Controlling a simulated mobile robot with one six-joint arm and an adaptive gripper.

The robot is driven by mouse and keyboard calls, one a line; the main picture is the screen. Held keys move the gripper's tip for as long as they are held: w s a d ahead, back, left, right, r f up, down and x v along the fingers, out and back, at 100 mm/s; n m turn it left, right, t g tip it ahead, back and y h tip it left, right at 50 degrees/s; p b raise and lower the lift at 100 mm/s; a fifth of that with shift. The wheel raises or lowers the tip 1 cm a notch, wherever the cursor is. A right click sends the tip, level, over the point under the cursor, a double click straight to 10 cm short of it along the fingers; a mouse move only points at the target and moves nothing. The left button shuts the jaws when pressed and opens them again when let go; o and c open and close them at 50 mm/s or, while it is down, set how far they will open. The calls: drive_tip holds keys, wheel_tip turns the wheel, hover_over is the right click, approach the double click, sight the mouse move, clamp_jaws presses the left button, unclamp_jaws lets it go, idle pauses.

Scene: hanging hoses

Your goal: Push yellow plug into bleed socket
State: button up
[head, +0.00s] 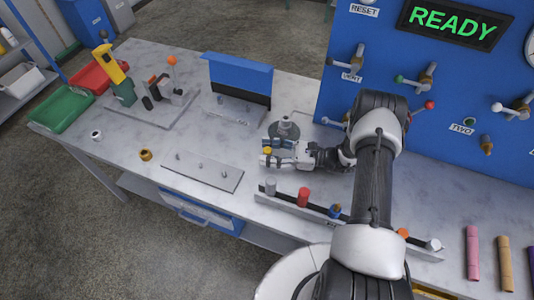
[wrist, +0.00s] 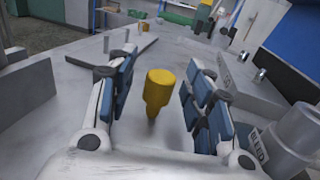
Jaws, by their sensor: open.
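The yellow plug (wrist: 159,88) stands upright between the two fingers of my gripper (wrist: 157,72) in the wrist view, with a gap on each side. In the head view its yellow top (head: 267,150) shows at my gripper's fingertips (head: 266,157). My gripper is open and low over the bench. A grey cylindrical fitting (wrist: 284,142) labelled BLEED, partly cut off, stands just right of my right finger in the wrist view. In the head view a grey round fitting (head: 284,128) stands just behind my gripper. Its opening cannot be made out clearly.
A rail with coloured plugs (head: 303,198) runs along the bench front. A flat plate with pegs (head: 203,171) lies left of my gripper. A blue-topped stand (head: 238,75) is behind. A blue panel (head: 440,90) with valves and a READY display (head: 453,24) rises at right.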

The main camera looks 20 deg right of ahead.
drive_tip(key=shift+w+a, duration=0.1)
drive_tip(key=shift+a, duration=0.05)
drive_tip(key=shift+c, duration=0.4)
drive_tip(key=c, duration=1)
drive_tip(key=shift+r, duration=0.1)
